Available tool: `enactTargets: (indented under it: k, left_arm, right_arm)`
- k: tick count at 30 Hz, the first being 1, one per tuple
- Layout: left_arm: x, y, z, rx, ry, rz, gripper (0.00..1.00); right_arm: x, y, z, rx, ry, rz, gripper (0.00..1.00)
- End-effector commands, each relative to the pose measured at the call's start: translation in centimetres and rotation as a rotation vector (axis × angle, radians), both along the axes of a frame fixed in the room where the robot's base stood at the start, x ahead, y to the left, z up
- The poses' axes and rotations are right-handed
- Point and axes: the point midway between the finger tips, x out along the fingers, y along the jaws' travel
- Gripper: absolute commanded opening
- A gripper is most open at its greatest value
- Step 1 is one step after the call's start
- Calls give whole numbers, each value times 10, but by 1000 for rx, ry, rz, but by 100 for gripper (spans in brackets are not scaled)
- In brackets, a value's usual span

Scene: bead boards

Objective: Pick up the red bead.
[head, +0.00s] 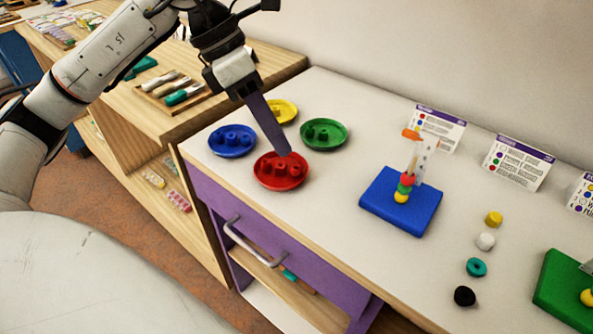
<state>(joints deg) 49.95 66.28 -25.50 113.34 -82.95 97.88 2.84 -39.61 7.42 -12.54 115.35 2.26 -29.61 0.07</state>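Several red beads (268,169) sit in a round red dish (282,185) on the white table. My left gripper (284,152) reaches down from above, its tip at the back of the red dish, close to the beads. The fingers line up as one dark slab, so I cannot tell whether they are open or shut, or whether a bead is between them. A red bead (406,179) also shows in a stack on the peg of the blue board (385,204). My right gripper is not in view.
A blue dish (232,152), a yellow dish (293,113) and a green dish (339,143) stand around the red one. Loose yellow (493,219), white (485,241), teal (476,267) and black (464,296) beads lie at right, near a green board (566,299). Cards stand along the wall.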

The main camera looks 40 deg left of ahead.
Motion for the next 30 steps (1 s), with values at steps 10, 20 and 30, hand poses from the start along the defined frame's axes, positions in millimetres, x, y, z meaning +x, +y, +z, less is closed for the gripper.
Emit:
enactTargets:
  k: [10,20,30]
  left_arm:
    - [4,-17,-43,-2,3,-2,27]
    - [6,-22,-54,-2,1,-1,27]
    - [5,-22,-54,-1,4,-2,0]
  right_arm:
    - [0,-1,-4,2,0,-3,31]
    - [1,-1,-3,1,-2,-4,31]
    - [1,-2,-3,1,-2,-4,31]
